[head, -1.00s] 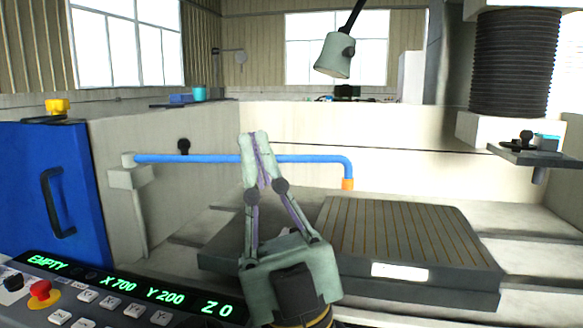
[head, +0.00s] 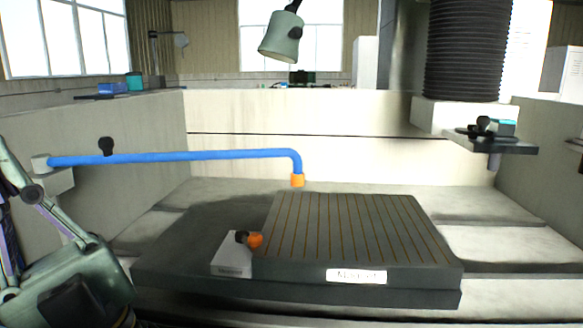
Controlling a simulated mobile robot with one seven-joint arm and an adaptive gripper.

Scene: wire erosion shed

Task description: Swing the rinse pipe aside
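The rinse pipe (head: 200,155) is a long blue tube. It runs level from a pale pivot block (head: 42,163) on the left wall, across the tank. Its right end bends down to an orange nozzle (head: 297,180) over the far left corner of the grooved plate (head: 350,230). My gripper (head: 18,190) is at the left edge of the picture, in front of the pipe's pivot end. The fingertips are cut off by the frame, so their opening does not show. I see nothing held in the visible part. The pipe's free end is well away from the gripper.
A white box with an orange knob (head: 254,240) sits at the plate's front left. A black knob (head: 106,146) stands just behind the pipe. A lamp (head: 280,38) hangs above. A black bellows column (head: 466,50) stands at right. The space above the plate is clear.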

